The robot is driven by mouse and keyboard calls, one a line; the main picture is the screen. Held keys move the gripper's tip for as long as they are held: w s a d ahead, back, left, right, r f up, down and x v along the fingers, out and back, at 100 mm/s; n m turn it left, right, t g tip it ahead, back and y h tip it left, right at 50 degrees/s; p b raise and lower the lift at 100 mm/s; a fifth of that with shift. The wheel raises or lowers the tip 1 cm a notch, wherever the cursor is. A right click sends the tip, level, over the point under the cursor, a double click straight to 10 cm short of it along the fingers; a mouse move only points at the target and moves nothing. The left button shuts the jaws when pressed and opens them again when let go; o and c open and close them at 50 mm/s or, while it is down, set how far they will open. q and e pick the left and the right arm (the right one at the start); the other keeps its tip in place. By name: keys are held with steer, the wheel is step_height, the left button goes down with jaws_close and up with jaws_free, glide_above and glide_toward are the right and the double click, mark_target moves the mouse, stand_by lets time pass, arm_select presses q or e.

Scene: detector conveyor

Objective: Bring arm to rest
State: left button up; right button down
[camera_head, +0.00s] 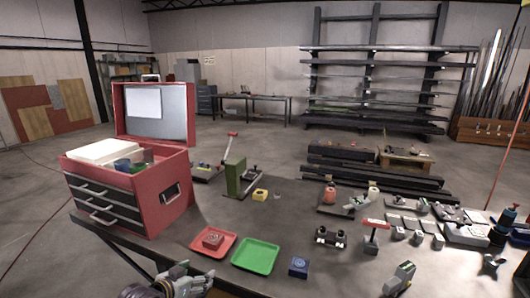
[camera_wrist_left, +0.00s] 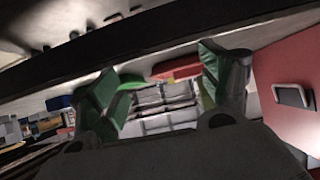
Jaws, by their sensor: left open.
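My left gripper (camera_head: 186,274) is at the bottom left of the head view, low beside the near edge of the table (camera_head: 215,210). Its jaws are open and nothing is between them. In the left wrist view its two green-padded fingers (camera_wrist_left: 163,92) stand well apart. The wrist view is tilted, with the red toolbox side (camera_wrist_left: 290,62) at the right. My right gripper does not show clearly in either view.
A red toolbox (camera_head: 172,190) with an open lid stands left. A red tray (camera_head: 225,238) holding a red block and an empty green tray (camera_head: 256,256) lie near the gripper. A blue block (camera_head: 298,267) is beside them. Several devices crowd the table's right.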

arm_select(q)
steer(key=s+f+n+g+y, duration=0.15)
steer(key=s+f+g, duration=0.25)
steer(key=s, duration=0.8)
steer(key=s+f+n+g+y, duration=0.1)
steer(key=s+f+g+y, duration=0.15)
steer(key=s, duration=1.05)
step_height(320, 180, down, 34)
steer(key=s+g, duration=0.2)
steer(key=s+a+f, duration=0.1)
steer(key=s+f, duration=0.9)
steer(key=s, duration=0.1)
steer(key=s+a+f+g, duration=0.1)
steer(key=s+a+f, duration=0.1)
steer(key=s+f, duration=0.7)
steer(key=s+m, duration=0.1)
steer(key=s, duration=0.1)
steer(key=shift+s+a+f, duration=0.25)
steer(key=shift+s+f, duration=0.05)
steer(key=shift+f, duration=0.05)
steer(key=shift+g, duration=0.25)
